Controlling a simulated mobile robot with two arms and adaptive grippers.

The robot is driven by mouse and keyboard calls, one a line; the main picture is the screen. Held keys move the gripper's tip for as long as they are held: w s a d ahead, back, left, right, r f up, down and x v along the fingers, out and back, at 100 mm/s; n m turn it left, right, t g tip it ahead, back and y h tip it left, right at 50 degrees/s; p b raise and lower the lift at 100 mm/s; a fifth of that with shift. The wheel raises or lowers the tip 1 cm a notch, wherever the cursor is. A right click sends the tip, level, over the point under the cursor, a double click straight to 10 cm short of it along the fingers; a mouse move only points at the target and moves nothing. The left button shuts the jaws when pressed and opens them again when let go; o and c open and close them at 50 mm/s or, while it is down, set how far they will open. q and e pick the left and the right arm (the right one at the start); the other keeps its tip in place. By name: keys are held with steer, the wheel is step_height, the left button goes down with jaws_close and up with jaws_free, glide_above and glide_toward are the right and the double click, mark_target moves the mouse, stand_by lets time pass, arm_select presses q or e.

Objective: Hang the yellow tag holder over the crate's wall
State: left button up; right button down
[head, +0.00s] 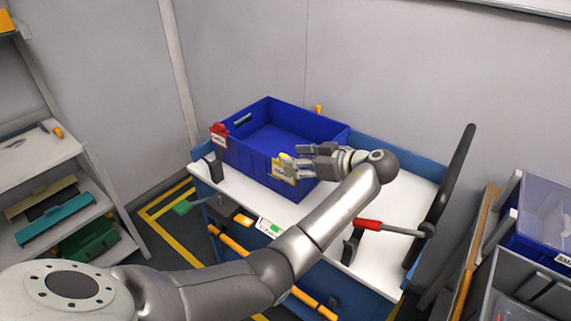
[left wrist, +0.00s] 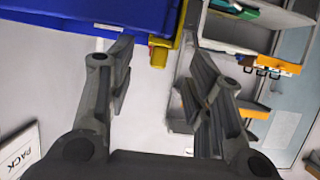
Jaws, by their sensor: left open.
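The blue crate (head: 243,151) stands on the white worktop, and its wall also shows at the upper left of the left wrist view (left wrist: 60,14). The yellow tag holder (head: 283,173) is at the crate's front wall near the right corner, its upper part at the rim. In the left wrist view the holder (left wrist: 159,55) shows between and beyond the fingertips, against the crate's edge. Whether it hooks fully over the wall I cannot tell. My left gripper (head: 303,160) is open at the holder, fingers on either side in the wrist view. My right gripper is out of view.
The white worktop (head: 245,199) is partly clear in front. A red-handled tool (head: 368,224) and a tall black bar (head: 443,193) stand to the right. A PACK card (left wrist: 22,155) shows in the wrist view.

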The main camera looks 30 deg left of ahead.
mark_target(285, 155)
arm_select(q)
steer(key=x, duration=0.2)
steer(key=p+x, duration=0.1)
steer(key=shift+w+a+r, duration=0.1)
steer(key=shift+a+r, duration=0.05)
steer(key=shift+a, duration=0.35)
steer(key=shift+w+a+f, duration=0.1)
steer(key=shift+a+f, duration=0.2)
steer(key=shift+a, duration=0.1)
steer(key=shift+d, duration=0.15)
steer(key=shift+c, duration=0.6)
steer(key=c, duration=0.8)
